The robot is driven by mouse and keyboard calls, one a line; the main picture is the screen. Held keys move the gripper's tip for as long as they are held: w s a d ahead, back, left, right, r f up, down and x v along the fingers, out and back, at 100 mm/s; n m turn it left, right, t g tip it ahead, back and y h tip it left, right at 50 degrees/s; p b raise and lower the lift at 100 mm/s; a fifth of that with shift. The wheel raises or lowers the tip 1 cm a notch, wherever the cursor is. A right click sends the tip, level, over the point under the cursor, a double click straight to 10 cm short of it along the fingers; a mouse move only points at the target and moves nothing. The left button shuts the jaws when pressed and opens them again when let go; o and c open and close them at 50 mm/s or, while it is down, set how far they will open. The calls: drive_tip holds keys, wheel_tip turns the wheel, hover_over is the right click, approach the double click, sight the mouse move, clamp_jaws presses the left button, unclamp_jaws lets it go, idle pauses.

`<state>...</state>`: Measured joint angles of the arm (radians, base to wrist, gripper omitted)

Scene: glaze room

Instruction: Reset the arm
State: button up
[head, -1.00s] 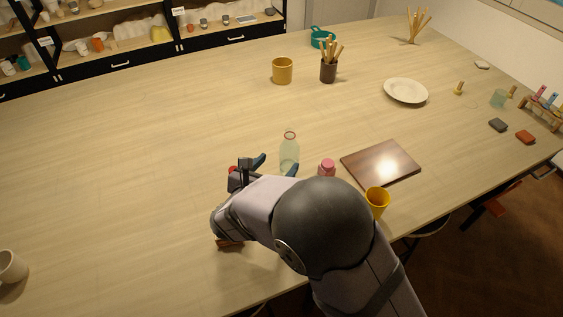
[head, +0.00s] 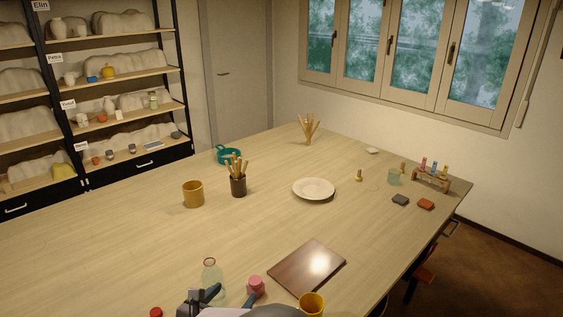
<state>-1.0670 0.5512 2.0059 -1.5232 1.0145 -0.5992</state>
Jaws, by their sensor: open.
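My gripper (head: 231,295) is at the bottom edge of the head view, with its two dark blue fingers spread apart. Nothing shows held between them. A clear greenish glass bottle (head: 212,272) stands upright just beyond the left finger, which overlaps its lower part; I cannot tell whether they touch. A pink jar (head: 256,285) stands close beside the right finger. Most of my arm is cut off below the picture.
A brown board (head: 308,268) and a yellow cup (head: 312,304) lie to the right of my gripper. A red object (head: 156,312) is at the lower left. An ochre mug (head: 193,194), a brush pot (head: 238,187) and a white plate (head: 314,189) stand farther back. The left tabletop is clear.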

drive_tip(key=s+d+m+g+h+p, duration=0.1)
drive_tip(key=s+d+m+g+h, duration=0.2)
drive_tip(key=d, duration=0.6)
drive_tip(key=s+d+m+g+p, duration=0.1)
drive_tip(key=d+m+g, duration=0.2)
drive_tip(key=d+m, duration=0.4)
drive_tip(key=s+d+m+g+h+p, duration=0.1)
drive_tip(key=s+d+m+g+h, duration=0.15)
drive_tip(key=d, duration=0.75)
drive_tip(key=s+d+f+m+g+y+b, duration=0.1)
drive_tip(key=s+m+y, duration=0.3)
drive_tip(key=m, duration=0.6)
drive_tip(key=s+d+f+m+g+y+b, duration=0.2)
drive_tip(key=s+f+m+y+b, duration=0.1)
drive_tip(key=s+m, duration=0.4)
drive_tip(key=m+y, duration=0.1)
drive_tip(key=m, duration=0.2)
drive_tip(key=shift+s+f+g, duration=0.35)
drive_tip(key=shift+f, duration=0.05)
